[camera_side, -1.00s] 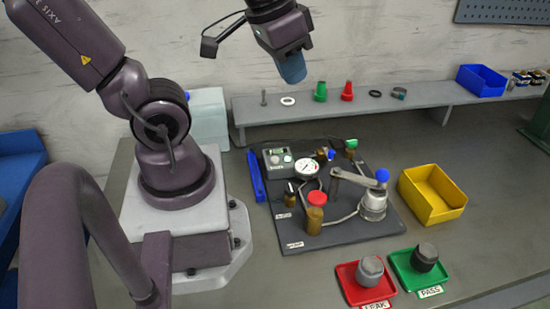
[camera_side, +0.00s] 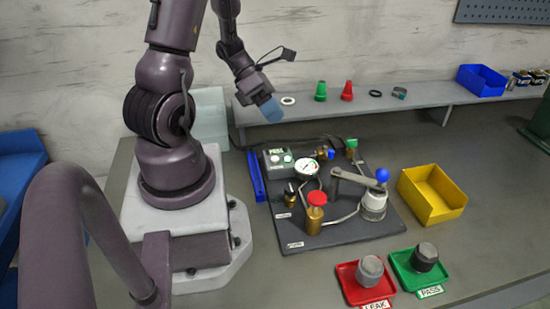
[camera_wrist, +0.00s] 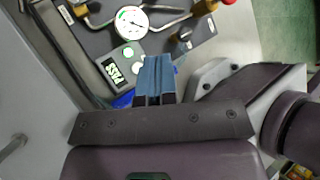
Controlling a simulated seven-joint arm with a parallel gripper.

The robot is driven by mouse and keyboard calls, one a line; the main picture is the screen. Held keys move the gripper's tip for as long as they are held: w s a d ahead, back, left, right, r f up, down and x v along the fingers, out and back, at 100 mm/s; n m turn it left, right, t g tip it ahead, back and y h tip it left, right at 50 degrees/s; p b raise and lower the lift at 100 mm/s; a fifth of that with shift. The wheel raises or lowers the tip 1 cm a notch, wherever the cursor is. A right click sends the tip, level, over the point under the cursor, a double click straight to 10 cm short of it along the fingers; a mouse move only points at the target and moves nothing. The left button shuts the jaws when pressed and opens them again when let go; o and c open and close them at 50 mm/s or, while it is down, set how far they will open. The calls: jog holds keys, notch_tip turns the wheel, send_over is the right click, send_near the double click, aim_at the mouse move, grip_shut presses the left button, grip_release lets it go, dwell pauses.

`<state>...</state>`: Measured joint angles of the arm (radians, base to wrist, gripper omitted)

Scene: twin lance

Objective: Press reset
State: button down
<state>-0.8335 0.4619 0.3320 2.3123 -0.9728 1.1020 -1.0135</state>
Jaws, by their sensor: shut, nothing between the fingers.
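The grey control box (camera_side: 278,159) stands at the back left corner of the dark test plate. Its small display shows green PASS lettering, readable in the wrist view (camera_wrist: 113,72), with round buttons beside it. I cannot read which button is reset. My gripper (camera_side: 270,110) has blue fingertips shut together with nothing between them. It hangs above and behind the box, apart from it. In the wrist view the fingertips (camera_wrist: 156,65) point toward the plate, just right of the box.
A round gauge (camera_side: 306,168), a red-topped brass valve (camera_side: 315,212) and a blue-knobbed lever clamp (camera_side: 373,202) stand on the plate. A blue bar (camera_side: 256,177) lies left of it. A shelf (camera_side: 420,105) runs behind. Yellow bin (camera_side: 432,195) at right; red (camera_side: 350,287) and green (camera_side: 403,270) trays in front hold grey parts.

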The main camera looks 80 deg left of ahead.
aim_at(275, 157)
jog(key=shift+w+r+n, duration=0.2)
jog(key=shift+w+n, duration=0.05)
jog(key=shift+n, duration=0.55)
jog(key=shift+f, duration=0.1)
jog(key=shift+f, duration=4.35)
jog(key=shift+f, duration=0.4)
jog(key=shift+f, duration=0.45)
jog(key=shift+r, duration=0.9)
